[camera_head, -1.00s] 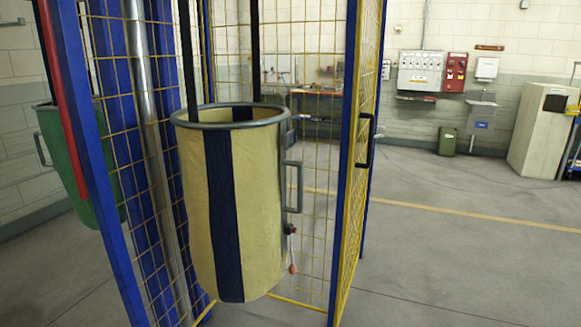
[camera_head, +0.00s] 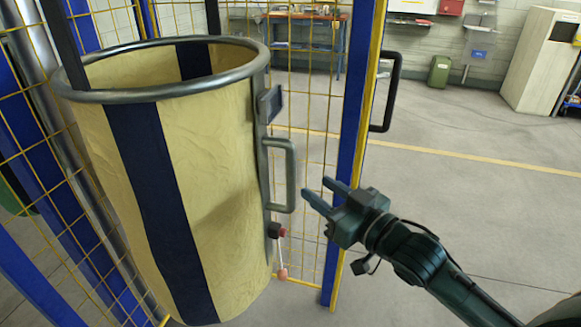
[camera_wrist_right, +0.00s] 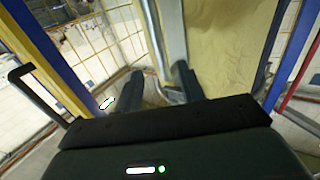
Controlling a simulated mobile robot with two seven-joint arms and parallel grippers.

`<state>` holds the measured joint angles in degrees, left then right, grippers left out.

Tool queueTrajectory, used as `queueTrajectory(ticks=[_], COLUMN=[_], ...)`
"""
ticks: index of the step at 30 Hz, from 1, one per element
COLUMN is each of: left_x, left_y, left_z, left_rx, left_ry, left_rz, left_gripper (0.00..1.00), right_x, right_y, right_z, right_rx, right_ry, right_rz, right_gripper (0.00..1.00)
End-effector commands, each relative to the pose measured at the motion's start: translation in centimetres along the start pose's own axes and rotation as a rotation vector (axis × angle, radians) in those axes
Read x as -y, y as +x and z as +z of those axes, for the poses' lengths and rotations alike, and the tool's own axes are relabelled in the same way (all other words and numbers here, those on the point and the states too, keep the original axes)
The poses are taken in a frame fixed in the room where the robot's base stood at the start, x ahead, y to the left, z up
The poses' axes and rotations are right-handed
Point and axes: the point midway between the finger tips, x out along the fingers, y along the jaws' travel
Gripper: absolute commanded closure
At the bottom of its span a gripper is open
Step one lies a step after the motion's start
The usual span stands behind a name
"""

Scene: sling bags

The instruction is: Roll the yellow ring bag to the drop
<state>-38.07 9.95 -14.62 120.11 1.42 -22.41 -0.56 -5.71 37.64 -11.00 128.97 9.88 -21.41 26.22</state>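The yellow ring bag (camera_head: 215,150) hangs upright at the left of the head view, a pale yellow cylinder with dark blue stripes. Its round grey metal ring (camera_head: 185,88) holds the mouth open. A grey side handle (camera_head: 290,175) sticks out on its right side, with a small red knob (camera_head: 281,233) below it. My right gripper (camera_head: 317,190) is open and empty, just right of the handle and apart from it in the head view. In the right wrist view the bag (camera_wrist_right: 235,35) fills the upper right, beyond the open fingers (camera_wrist_right: 162,82). My left gripper is not in view.
A yellow mesh cage with blue posts (camera_head: 350,120) surrounds the bag; its black door handle (camera_head: 388,92) juts out behind my right gripper. A workbench (camera_head: 308,35), a green bin (camera_head: 439,72) and a pale cabinet (camera_head: 540,60) stand at the back. Floor at right is clear.

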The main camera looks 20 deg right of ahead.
Motion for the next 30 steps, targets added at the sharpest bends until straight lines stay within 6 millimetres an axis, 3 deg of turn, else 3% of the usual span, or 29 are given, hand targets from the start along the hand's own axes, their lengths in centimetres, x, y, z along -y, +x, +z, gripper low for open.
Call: queueTrajectory(ticks=[9,15,27,30], left_x=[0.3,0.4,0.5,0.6], left_y=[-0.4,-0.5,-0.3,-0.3], left_z=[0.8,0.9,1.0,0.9], left_rx=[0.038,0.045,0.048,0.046], left_ry=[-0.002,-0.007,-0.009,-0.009], left_rz=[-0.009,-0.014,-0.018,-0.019], left_gripper=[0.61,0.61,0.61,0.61], right_x=[0.0,0.0,0.0,0.0], right_y=[6.3,8.8,9.6,9.6], right_z=[-0.2,0.0,0.1,0.1], right_rx=[-0.001,0.0,0.002,0.002], right_ry=[0.0,-0.001,-0.001,-0.001], right_rz=[0.002,0.001,0.0,0.0], right_gripper=[0.61,0.61,0.61,0.67])
